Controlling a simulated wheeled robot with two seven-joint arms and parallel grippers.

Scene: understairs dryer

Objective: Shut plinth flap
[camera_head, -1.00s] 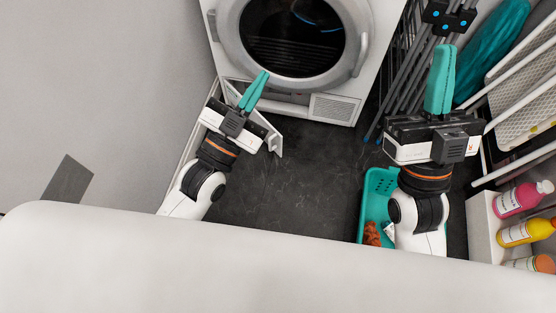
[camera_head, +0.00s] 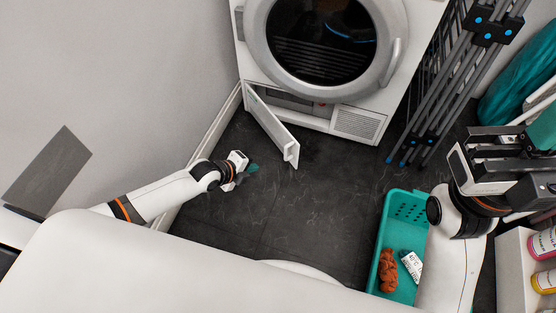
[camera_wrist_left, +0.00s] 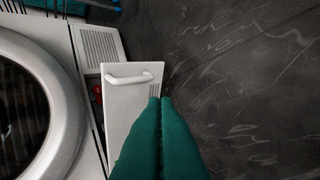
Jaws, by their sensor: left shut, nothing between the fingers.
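The plinth flap (camera_head: 270,123) is a white panel at the bottom left of the dryer. It stands open, swung out over the floor from its left side. Its free end with the handle points toward me. In the left wrist view the flap (camera_wrist_left: 125,120) shows its white handle (camera_wrist_left: 128,78). My left gripper (camera_head: 256,168) is shut and empty, low over the floor, left of the flap's free end. In the wrist view its teal fingertips (camera_wrist_left: 161,100) overlap the flap's edge; contact cannot be told. My right gripper (camera_head: 545,128) is partly cut off at the right edge.
The white dryer (camera_head: 360,95) stands at the back, its round door shut. A teal basket (camera_head: 386,230) with a brown item sits on the floor at right. A drying rack (camera_head: 450,90) leans behind it. The dark floor between is clear. A wall is at left.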

